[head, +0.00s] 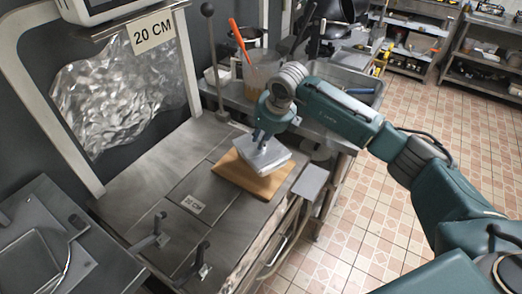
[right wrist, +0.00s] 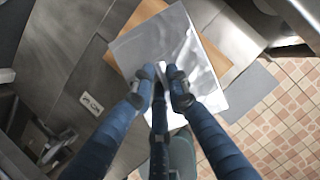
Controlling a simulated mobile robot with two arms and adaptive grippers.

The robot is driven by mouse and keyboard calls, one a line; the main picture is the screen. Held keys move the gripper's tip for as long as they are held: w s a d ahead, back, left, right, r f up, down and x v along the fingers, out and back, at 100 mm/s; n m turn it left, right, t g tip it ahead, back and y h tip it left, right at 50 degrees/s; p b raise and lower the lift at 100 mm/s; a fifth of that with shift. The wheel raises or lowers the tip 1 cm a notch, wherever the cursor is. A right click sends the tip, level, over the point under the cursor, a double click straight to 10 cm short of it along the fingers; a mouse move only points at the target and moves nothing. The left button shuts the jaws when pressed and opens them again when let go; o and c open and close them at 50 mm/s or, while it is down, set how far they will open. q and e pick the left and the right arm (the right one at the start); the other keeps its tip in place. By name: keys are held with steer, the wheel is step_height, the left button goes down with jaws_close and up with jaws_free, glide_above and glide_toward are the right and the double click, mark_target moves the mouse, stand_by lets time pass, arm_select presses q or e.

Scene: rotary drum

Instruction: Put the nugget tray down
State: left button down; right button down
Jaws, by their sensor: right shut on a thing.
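The nugget tray (head: 270,157) is a flat, silver, square piece with a shiny top in the head view. It also shows in the right wrist view (right wrist: 197,48). My right gripper (head: 260,138) is shut on the tray's near edge, and its fingers also show in the right wrist view (right wrist: 161,76). The tray is over a light wooden board (head: 235,173) and covers much of it. I cannot tell whether the tray touches the board. No nuggets show on the tray. My left gripper is not in view.
A "20 CM" sign (head: 153,32) hangs above crumpled foil (head: 115,85). A container with an orange-handled tool (head: 240,40) stands behind. Worktop left of the board is clear.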

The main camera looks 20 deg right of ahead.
mark_target(263, 149)
step_height(263, 149, down, 6)
steer(key=shift+r+p, duration=0.1)
steer(key=shift+p, duration=0.25)
steer(key=c, duration=1.7)
jaws_free()
steer(key=shift+r, duration=0.1)
steer(key=b+v, duration=0.2)
steer(key=v, duration=1)
